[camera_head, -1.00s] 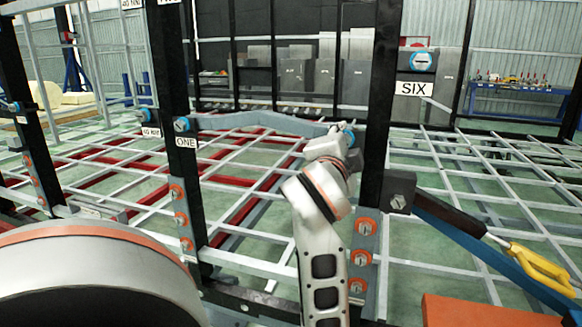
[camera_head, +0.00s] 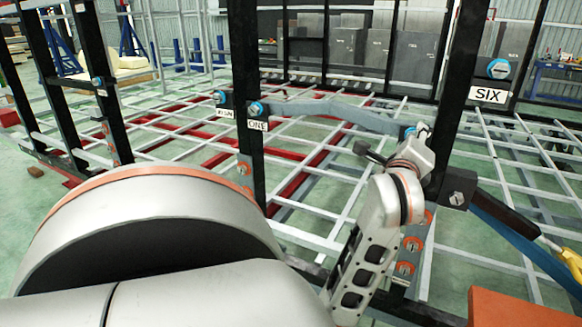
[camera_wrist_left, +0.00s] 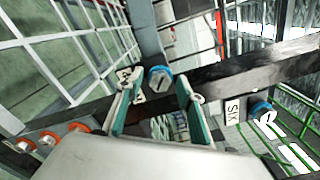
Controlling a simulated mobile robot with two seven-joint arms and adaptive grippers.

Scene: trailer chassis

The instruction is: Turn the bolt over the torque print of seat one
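A blue-ringed bolt (camera_head: 256,108) sits above the ONE label (camera_head: 258,125) on a black post. Left of it, another blue-ringed bolt (camera_head: 221,97) sits above a small print (camera_head: 225,112) ending in what looks like NM. My left gripper (camera_head: 424,132) is at the right end of the grey bar, beside a further blue-ringed bolt (camera_head: 409,132). In the left wrist view this bolt (camera_wrist_left: 160,79) lies between the spread fingers of the gripper (camera_wrist_left: 158,98), with nothing clasped. My right gripper is out of view.
The SIX label (camera_head: 487,95) and its bolt (camera_head: 499,68) are on the post to the right. Orange-ringed bolts (camera_head: 404,268) line the plate below my wrist. The grey bar (camera_head: 330,115) spans the two posts. A blue beam (camera_head: 520,240) slopes away at the right.

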